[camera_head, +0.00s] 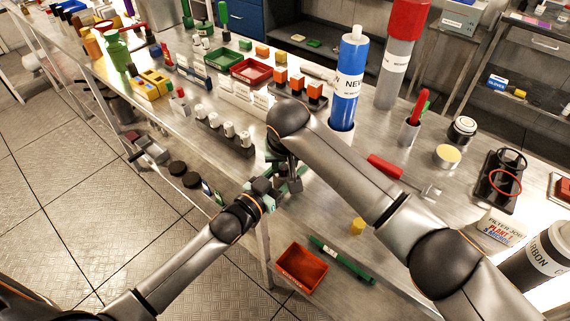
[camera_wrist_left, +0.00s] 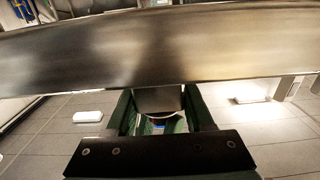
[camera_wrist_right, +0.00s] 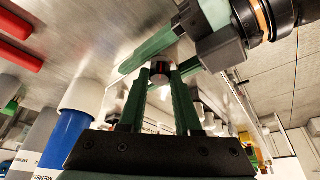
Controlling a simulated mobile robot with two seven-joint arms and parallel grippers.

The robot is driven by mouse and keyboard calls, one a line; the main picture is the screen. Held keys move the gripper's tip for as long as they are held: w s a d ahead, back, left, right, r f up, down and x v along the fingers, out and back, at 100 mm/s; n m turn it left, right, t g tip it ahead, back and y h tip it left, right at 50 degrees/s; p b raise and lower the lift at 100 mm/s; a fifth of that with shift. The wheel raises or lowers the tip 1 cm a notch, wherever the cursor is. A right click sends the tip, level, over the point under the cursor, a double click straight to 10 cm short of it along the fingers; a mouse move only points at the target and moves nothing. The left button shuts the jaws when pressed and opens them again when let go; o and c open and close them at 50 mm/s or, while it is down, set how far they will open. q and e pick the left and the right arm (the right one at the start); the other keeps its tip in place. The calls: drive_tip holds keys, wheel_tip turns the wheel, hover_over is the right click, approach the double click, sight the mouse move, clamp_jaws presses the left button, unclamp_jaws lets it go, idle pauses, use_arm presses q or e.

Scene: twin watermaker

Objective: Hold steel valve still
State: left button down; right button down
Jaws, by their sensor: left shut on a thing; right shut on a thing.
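Both my grippers meet at the table's front edge. My left gripper (camera_head: 268,188) comes in from the lower left, and its green fingers are shut around a small grey metal part (camera_wrist_left: 160,99), which I take to be the steel valve. My right gripper (camera_head: 291,184) reaches down from above. In the right wrist view its green fingers are shut on a short round piece (camera_wrist_right: 160,72) with dark and red bands. The left gripper's fingers (camera_wrist_right: 163,58) straddle that same spot. The grippers hide most of the valve, so its shape and any join are unclear.
A red tray (camera_head: 301,268) and a green bar (camera_head: 342,260) lie at the front edge. A yellow piece (camera_head: 357,227) sits beside my right arm. A rack of white-capped cylinders (camera_head: 224,132), a blue cylinder (camera_head: 347,85) and a red-handled tool (camera_head: 385,167) stand or lie behind.

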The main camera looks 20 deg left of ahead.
drive_tip(key=shift+m, duration=0.6)
drive_tip(key=c, duration=0.6)
unclamp_jaws()
drive_tip(key=v, duration=1.2)
drive_tip(key=shift+s+a, duration=0.15)
drive_tip(key=shift+a, duration=0.05)
